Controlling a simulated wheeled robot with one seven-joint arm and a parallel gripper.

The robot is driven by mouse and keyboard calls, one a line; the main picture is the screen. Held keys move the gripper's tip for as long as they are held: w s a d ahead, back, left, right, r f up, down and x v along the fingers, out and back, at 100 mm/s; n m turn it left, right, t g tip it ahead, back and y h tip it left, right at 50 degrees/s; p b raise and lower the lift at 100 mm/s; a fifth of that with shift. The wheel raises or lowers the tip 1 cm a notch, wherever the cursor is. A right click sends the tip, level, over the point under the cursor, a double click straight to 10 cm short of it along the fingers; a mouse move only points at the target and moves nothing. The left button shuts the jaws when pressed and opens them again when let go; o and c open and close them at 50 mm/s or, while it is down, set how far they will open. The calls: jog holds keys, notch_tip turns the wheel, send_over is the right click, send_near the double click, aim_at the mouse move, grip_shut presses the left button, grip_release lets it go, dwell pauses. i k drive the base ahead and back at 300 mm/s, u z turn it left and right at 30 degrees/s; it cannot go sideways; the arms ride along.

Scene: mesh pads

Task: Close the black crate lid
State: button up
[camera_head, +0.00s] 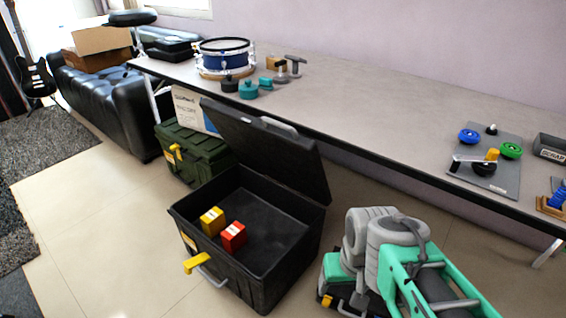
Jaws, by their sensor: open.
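The black crate (262,277) stands on the floor in front of the long table, with its open top facing up. Its black lid (270,150) is raised, standing up along the crate's far side near the table edge. A grey handle (279,126) shows on the lid's upper edge. A yellow block (212,221) and a red block (233,236) lie inside the crate toward the front left. A yellow latch (197,262) sticks out from the crate's front, beside a grey handle (212,278). I cannot make out my gripper's fingers in this view.
The long table (350,105) runs behind the crate, its edge close to the lid. A dark green crate (188,153) stands behind left. A grey and teal structure (390,250) occupies the right front. Floor left of the crate (95,235) is clear.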

aim_at(274, 149)
jog(key=u, duration=0.05)
jog(key=k, duration=0.5)
jog(key=u, duration=0.4)
jog(key=i, duration=1)
jog(key=u, duration=0.55)
